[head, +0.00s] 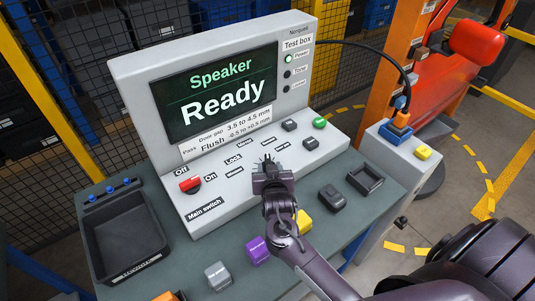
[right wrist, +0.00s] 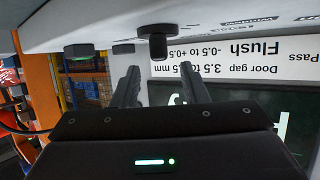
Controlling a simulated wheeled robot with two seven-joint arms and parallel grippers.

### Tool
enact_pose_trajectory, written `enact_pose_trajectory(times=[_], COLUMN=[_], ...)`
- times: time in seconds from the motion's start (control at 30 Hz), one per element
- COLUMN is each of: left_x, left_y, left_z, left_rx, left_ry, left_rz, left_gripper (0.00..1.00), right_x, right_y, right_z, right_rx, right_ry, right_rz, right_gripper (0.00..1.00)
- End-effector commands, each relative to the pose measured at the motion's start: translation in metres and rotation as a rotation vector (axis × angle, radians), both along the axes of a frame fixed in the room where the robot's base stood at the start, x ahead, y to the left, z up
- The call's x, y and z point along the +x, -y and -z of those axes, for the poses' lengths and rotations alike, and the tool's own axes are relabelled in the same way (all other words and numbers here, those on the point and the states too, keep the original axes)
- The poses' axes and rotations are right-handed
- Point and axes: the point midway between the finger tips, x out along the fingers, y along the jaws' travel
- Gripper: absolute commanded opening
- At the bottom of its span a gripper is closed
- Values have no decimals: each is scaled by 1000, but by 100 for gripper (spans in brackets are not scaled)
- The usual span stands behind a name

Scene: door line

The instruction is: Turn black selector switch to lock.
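The black selector switch (right wrist: 157,40) is a dark knob on the light panel, seen upside down in the right wrist view. In the head view my right gripper covers it. My right gripper (head: 268,161) is over the console's sloped panel, right of the "Lock" label (head: 233,158). In the right wrist view its two fingers (right wrist: 160,68) are apart with nothing held between them. The knob is ahead of the gap between the fingertips; I cannot tell whether they touch it. Which way the knob points is unclear. My left gripper is not in view.
A red main switch (head: 190,184) is left on the panel. Black buttons (head: 290,125) and a green button (head: 320,122) are to the right. The screen (head: 215,90) reads "Speaker Ready". A black tray (head: 125,235) and loose coloured blocks (head: 257,249) are on the bench.

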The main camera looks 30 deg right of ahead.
Motion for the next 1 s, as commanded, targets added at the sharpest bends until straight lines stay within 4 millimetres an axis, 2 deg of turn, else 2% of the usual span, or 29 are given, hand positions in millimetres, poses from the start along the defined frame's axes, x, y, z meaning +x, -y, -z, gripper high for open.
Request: enact_pose_trajectory(times=[0.03,0.1,0.2,0.27,0.37,0.6,0.77,1.0], left_x=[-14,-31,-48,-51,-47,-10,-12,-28], left_y=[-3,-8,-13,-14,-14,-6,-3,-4], left_z=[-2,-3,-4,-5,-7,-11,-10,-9], left_rx=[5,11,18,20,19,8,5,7], left_ry=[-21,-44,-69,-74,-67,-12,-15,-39], left_rz=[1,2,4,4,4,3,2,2], left_gripper=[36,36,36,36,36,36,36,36], right_x=[8,18,31,37,46,52,52,52], right_y=[4,7,13,16,19,21,21,21], right_z=[0,5,11,14,19,23,23,23], right_rx=[-2,-2,-2,-1,-1,2,2,1], right_ry=[0,-1,-1,0,-2,0,0,-1], right_rz=[1,0,1,1,-1,-1,-1,-1], right_gripper=[40,40,40,40,40,40,40,11])
